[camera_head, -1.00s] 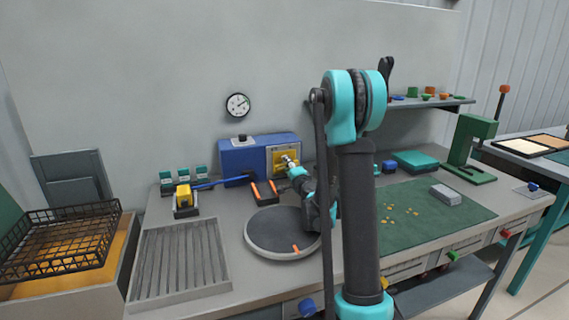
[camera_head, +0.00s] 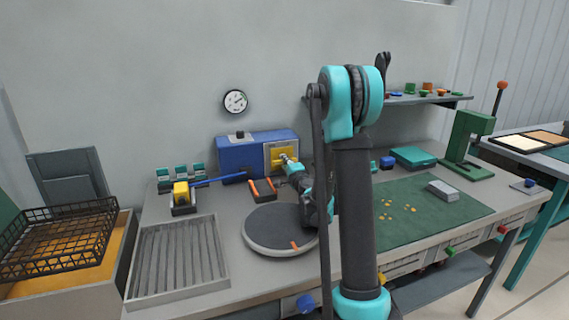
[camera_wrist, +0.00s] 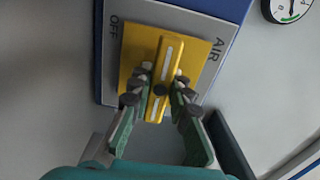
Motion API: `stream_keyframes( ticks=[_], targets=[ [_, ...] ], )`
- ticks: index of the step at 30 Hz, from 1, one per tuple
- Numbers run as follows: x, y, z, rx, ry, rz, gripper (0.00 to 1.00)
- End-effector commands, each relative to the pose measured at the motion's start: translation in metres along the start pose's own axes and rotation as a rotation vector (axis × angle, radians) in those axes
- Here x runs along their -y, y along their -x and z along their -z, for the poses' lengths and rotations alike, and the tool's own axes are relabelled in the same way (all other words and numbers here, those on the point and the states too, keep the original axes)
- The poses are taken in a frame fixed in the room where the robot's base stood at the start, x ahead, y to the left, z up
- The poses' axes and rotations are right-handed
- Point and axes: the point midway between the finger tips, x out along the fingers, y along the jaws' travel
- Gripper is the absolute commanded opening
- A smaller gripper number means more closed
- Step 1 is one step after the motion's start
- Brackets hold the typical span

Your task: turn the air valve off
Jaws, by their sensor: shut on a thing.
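The yellow air valve handle (camera_wrist: 166,52) has a pale stripe along it and a dark round hub. It stands nearly upright in the wrist view on a yellow square plate (camera_wrist: 203,56). The grey panel (camera_wrist: 114,55) around it reads OFF on the left and AIR on the upper right. My gripper (camera_wrist: 163,76) is shut on the handle, one finger on each side. In the head view, my gripper (camera_head: 288,161) reaches the yellow plate on the front of the blue box (camera_head: 238,156). There the handle is mostly hidden.
A dark turntable (camera_head: 278,226) lies below my arm. A tray with orange-red rails (camera_head: 263,190) stands close under the box. A grey ribbed tray (camera_head: 178,262) and a wire basket (camera_head: 55,240) are left. A wall gauge (camera_head: 235,101) hangs above.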

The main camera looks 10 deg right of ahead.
Motion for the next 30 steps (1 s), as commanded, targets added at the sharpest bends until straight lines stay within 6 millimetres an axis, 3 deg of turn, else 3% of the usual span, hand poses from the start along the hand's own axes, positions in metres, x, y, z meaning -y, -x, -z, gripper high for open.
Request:
stream_keyframes(
  ticks=[10, 11, 16, 25, 30],
  targets=[
    [0.0, 0.001, 0.0, -0.001, -0.03, 0.0, 0.0],
    [0.0, 0.001, 0.0, -0.001, -0.03, 0.0, 0.2],
    [0.0, 0.001, 0.0, 0.0, -0.029, 0.0, 0.4],
    [0.0, 0.002, 0.0, 0.0, -0.029, 0.0, 0.4],
    [0.0, 0.018, 0.0, -0.001, -0.029, 0.0, 0.4]
  ],
)
